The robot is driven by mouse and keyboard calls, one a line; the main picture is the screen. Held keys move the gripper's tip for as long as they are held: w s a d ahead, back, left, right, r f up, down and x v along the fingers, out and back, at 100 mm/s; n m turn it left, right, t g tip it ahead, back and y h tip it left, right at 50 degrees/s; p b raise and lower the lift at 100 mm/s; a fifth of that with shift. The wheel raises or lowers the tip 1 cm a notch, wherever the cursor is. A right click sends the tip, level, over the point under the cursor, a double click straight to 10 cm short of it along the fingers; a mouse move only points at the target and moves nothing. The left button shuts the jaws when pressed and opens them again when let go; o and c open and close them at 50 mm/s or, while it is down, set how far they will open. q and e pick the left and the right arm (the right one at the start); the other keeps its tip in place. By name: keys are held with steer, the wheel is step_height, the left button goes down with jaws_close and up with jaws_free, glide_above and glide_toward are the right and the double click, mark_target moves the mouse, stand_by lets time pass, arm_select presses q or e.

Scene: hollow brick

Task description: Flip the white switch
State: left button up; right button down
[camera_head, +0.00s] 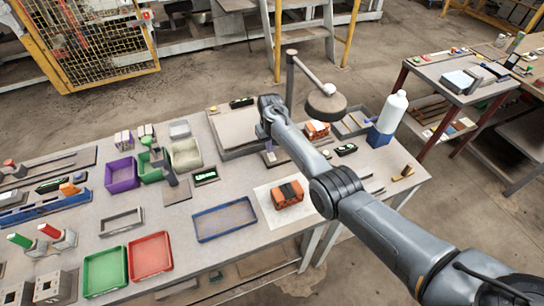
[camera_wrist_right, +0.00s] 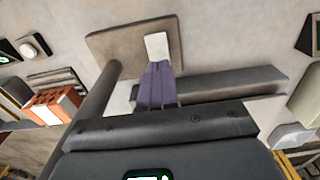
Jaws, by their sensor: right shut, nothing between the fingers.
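A small white piece that looks like the switch (camera_wrist_right: 157,45) sits on a grey-brown plate (camera_wrist_right: 115,48) in the right wrist view. My right gripper (camera_wrist_right: 160,66) has purple-grey fingers shut together with nothing between them. Their tips overlap the lower edge of the white piece in the picture; I cannot tell whether they touch it. In the head view my right arm reaches in from the lower right, and its gripper (camera_head: 269,147) points down at the back of the table. The switch is hidden or too small to make out there. My left gripper is not in view.
A post with a round lamp-like head (camera_head: 326,104) stands close to my right wrist. Orange hollow bricks (camera_head: 288,194) lie nearby. A white bottle (camera_head: 393,112) stands at the right. Coloured bins, such as a red tray (camera_head: 150,256), fill the left. The table's front middle has bare patches.

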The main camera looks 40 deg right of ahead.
steer(key=shift+f+b, duration=0.3)
steer(key=shift+f, duration=0.05)
stand_by(0.3)
steer(key=shift+f+b, duration=0.4)
steer(key=shift+f, duration=0.15)
stand_by(0.4)
step_height(320, 180, up, 3)
steer(key=p, duration=0.3)
steer(key=shift+r, duration=0.15)
step_height(320, 180, up, 4)
steer(key=p, duration=0.4)
steer(key=shift+p, duration=0.3)
